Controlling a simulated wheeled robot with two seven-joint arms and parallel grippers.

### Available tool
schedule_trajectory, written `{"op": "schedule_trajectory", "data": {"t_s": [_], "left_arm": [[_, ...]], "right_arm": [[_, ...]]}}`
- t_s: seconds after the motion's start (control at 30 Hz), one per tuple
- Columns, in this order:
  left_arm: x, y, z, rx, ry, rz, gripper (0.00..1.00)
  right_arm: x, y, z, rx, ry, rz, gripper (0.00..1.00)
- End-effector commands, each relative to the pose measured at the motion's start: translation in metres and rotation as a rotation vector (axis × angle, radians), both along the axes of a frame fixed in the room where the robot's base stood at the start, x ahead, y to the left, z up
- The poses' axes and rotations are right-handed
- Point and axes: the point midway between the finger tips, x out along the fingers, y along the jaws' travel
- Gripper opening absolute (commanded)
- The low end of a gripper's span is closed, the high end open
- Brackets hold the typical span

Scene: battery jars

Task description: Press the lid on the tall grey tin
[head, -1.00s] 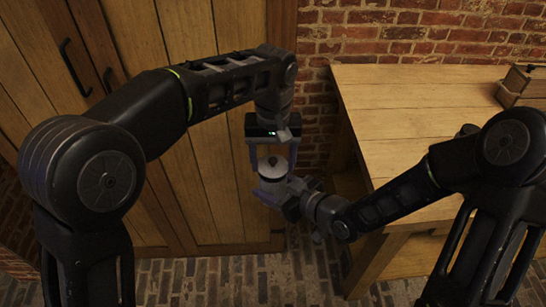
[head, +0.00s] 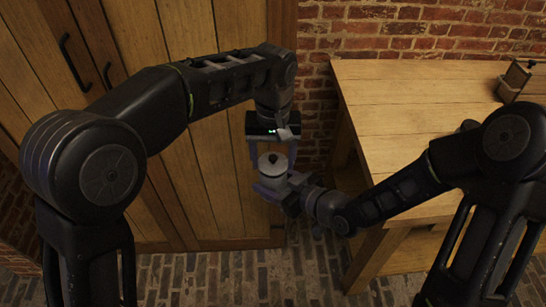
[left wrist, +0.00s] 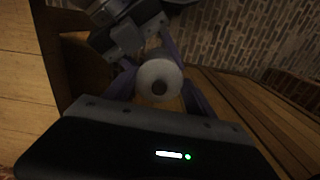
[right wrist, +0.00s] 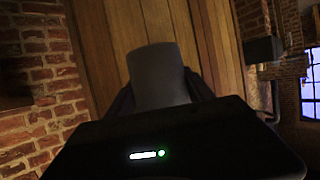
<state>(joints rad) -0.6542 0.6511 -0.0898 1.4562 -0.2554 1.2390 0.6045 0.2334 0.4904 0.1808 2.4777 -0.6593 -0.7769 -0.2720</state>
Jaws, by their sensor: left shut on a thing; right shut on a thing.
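The tall grey tin (right wrist: 160,78) stands between the fingers of my right gripper (right wrist: 162,100), which is shut on it. In the head view, the tin (head: 273,171) is held up in the air in front of the wooden cabinet. The pale round lid (head: 271,160) with its dark knob is at the tin's top; it also shows in the left wrist view (left wrist: 150,70). My left gripper (head: 272,163) points down from above, with a finger on each side, shut on the lid. Whether the lid is fully seated, I cannot tell.
A wooden table (head: 420,110) stands to the right, with a wooden box (head: 522,80) at its far right. A wooden cabinet (head: 215,190) with black handles is behind and left. Brick paving (head: 230,275) lies below the grippers.

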Motion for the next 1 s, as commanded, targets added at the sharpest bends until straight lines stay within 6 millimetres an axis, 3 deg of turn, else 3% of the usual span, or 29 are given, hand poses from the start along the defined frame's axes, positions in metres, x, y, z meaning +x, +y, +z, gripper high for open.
{"op": "schedule_trajectory", "data": {"t_s": [0.63, 0.67, 0.93, 1.0], "left_arm": [[0.0, 0.0, -0.013, 0.001, 0.002, 0.0, 0.26], [0.0, 0.0, -0.013, 0.001, 0.001, 0.0, 0.66], [0.0, 0.0, -0.012, 0.001, 0.001, 0.0, 0.88], [0.0, 0.0, -0.012, 0.0, 0.0, 0.0, 0.89]], "right_arm": [[0.0, 0.0, 0.001, 0.001, -0.002, 0.0, 0.0], [0.0, 0.0, 0.001, 0.001, -0.002, 0.0, 0.0], [0.0, 0.0, 0.001, 0.0, -0.001, 0.0, 0.0], [0.0, 0.0, 0.0, 0.0, -0.001, 0.0, 0.0]]}}
